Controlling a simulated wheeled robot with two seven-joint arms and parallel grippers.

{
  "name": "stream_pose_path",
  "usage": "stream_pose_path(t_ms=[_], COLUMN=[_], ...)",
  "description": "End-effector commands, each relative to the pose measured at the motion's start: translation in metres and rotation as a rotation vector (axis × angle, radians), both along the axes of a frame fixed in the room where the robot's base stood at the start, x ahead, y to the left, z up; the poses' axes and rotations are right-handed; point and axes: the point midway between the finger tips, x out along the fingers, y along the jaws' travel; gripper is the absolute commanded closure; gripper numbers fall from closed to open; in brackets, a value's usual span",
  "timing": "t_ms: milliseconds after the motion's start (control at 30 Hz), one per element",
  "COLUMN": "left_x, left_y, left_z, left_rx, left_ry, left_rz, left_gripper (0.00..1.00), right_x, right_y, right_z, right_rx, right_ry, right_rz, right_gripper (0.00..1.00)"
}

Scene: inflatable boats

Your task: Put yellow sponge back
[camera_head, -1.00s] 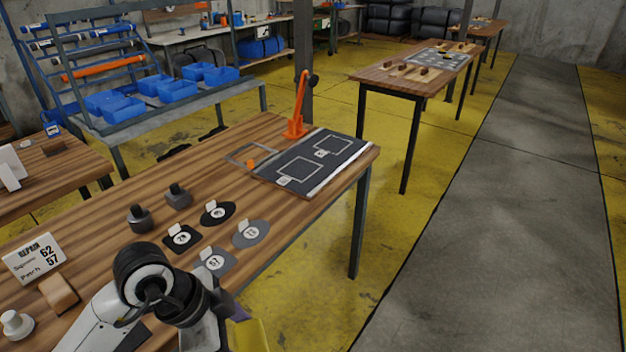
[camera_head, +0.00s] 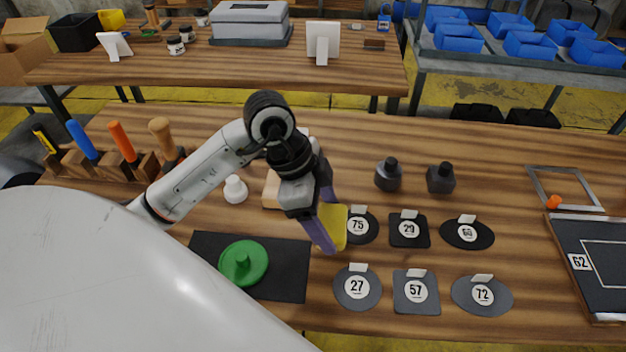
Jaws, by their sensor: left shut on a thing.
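The yellow sponge (camera_head: 332,227) is between the fingers of my left gripper (camera_head: 326,222), which is shut on it. My gripper holds it over the wooden table (camera_head: 500,180), just left of the black patch marked 75 (camera_head: 359,226) and right of the black mat (camera_head: 291,270). The gripper hides part of the sponge, and I cannot tell whether the sponge touches the table. My right gripper is not in view.
A green round tool (camera_head: 243,262) sits on the black mat. Several numbered patches lie to the right. Two dark knobbed weights (camera_head: 388,174) stand behind them. A tool rack (camera_head: 110,165) is at left. A yellow item (camera_head: 110,19) lies on the back table.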

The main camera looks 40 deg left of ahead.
Motion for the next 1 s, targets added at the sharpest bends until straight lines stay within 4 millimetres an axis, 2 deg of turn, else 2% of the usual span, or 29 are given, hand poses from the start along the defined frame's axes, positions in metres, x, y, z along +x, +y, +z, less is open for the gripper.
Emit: stream_pose_path(t_ms=[33,200,300,467,567,800,1000], left_x=[0.018,0.056,0.07,0.081,0.082,0.081,0.082], left_y=[0.013,0.051,0.069,0.085,0.088,0.087,0.088], left_z=[-0.004,0.019,0.036,0.055,0.048,0.007,-0.008], left_rx=[0.014,0.014,0.003,-0.015,-0.021,-0.023,-0.022], left_ry=[-0.007,-0.003,-0.005,-0.008,-0.006,-0.006,-0.008], left_rz=[-0.007,-0.012,-0.003,0.007,0.01,0.009,0.01], left_gripper=[0.48,0.48,0.48,0.48,0.48,0.48,0.48], right_x=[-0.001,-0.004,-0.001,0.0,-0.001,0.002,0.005], right_y=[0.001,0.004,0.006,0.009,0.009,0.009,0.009], right_z=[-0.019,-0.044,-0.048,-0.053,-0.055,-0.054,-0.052], right_rx=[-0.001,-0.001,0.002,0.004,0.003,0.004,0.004], right_ry=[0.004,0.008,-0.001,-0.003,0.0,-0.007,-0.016], right_rz=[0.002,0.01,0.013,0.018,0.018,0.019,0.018], right_gripper=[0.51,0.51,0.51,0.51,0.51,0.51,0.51])
